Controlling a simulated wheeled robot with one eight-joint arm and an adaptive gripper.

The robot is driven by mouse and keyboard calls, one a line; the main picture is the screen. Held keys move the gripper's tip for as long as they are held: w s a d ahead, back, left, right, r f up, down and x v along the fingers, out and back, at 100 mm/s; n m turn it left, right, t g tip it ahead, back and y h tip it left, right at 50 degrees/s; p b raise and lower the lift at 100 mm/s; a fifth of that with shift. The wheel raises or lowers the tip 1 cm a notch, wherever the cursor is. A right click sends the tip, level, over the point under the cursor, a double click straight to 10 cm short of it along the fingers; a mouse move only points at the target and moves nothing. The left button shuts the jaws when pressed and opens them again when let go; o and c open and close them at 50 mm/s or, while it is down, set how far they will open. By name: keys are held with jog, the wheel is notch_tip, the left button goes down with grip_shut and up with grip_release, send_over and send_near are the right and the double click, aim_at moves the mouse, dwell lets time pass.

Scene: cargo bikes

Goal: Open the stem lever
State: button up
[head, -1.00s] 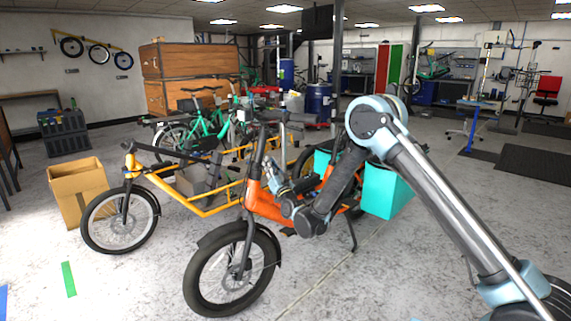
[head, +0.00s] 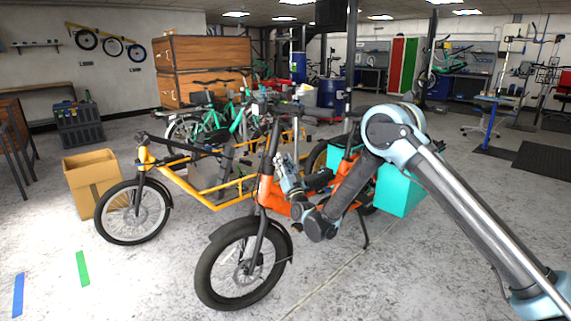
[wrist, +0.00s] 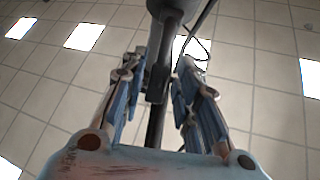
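The orange cargo bike (head: 272,195) stands in the middle of the head view, with its dark handlebar and stem (head: 287,107) at the top. My gripper (head: 283,163) is pointed upward just right of its steering column, below the handlebar. In the wrist view, my gripper (wrist: 163,72) is open, one finger on each side of a narrow dark upright part (wrist: 156,120). A thick dark cylindrical piece (wrist: 172,8) is above the fingertips. I cannot tell whether the upright part is the stem lever, or whether a finger touches it.
A yellow cargo bike (head: 215,200) stands close on the left, with a cardboard box (head: 92,180) beyond its front wheel. Turquoise bags (head: 397,188) hang on the orange bike's rear. The floor (head: 140,285) in front is clear. Green bikes and wooden crates (head: 207,55) are behind.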

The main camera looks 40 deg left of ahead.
dwell(0.3)
jog(key=v, duration=1.2)
jog(key=shift+w, duration=0.15)
